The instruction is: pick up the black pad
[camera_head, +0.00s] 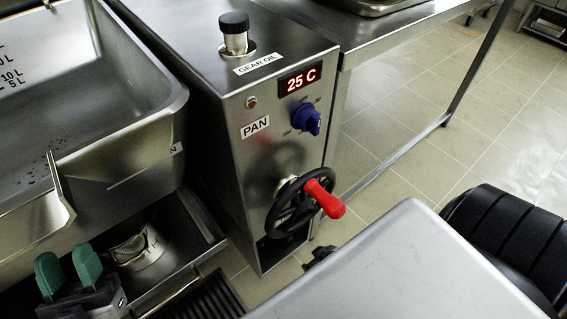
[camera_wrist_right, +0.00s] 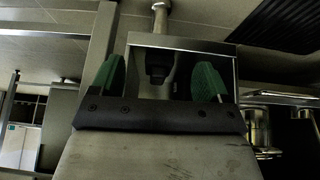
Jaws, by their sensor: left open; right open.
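I cannot make out a black pad for certain in either view. My left gripper (camera_head: 68,270), with two green fingertips apart, is at the lower left of the head view, below the tilting pan. Nothing shows between its fingers. My right gripper (camera_wrist_right: 158,79) shows in the right wrist view with its green fingertips wide apart. A dark shape and a shiny metal surface show behind the gap between them; I cannot tell that either is touched.
A steel pan (camera_head: 120,130) stands at left, beside a machine box with a black cap (camera_head: 234,32), blue knob (camera_head: 306,119) and black handwheel (camera_head: 290,207) with a red handle (camera_head: 324,198). Tiled floor (camera_head: 420,125) is open at right.

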